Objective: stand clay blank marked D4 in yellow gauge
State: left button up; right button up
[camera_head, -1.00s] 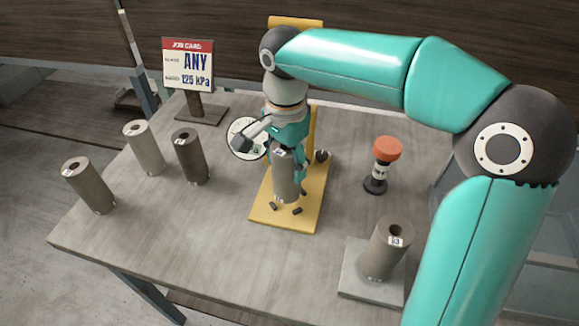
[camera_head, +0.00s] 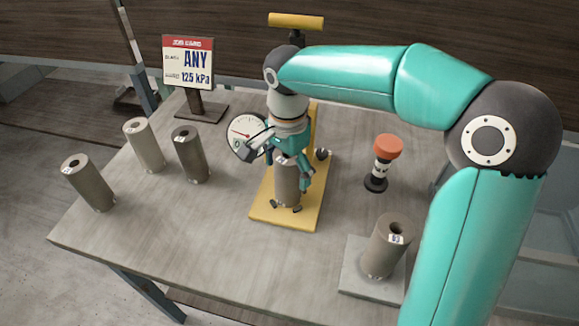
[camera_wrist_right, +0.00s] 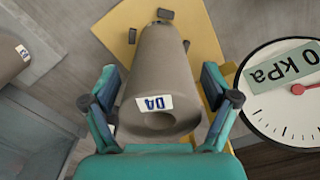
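The grey clay blank marked D4 (camera_head: 286,188) stands upright on the base of the yellow gauge (camera_head: 262,212), among small dark stops. In the right wrist view the blank (camera_wrist_right: 160,75) shows its D4 label and the hole in its top. My right gripper (camera_head: 285,165) is over its upper part. In the wrist view the fingers (camera_wrist_right: 163,100) are spread on either side of the blank, with a gap at each side. The gauge's white dial (camera_head: 246,137) has a red needle; part of its display reads 0 kPa in the wrist view. My left gripper is out of view.
A blank marked D3 (camera_head: 384,250) stands on a grey plate (camera_head: 358,281) at front right. An orange-topped stamp-like object (camera_head: 387,150) is right of the gauge. Three blanks, including a dark one (camera_head: 190,155), stand at left. A job card (camera_head: 188,63) reads ANY, 125 kPa.

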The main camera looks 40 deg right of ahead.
notch_tip(320, 180, up, 12)
jog(key=shift+r+p, duration=0.15)
jog(key=shift+p, duration=0.9)
jog(key=shift+s, duration=0.1)
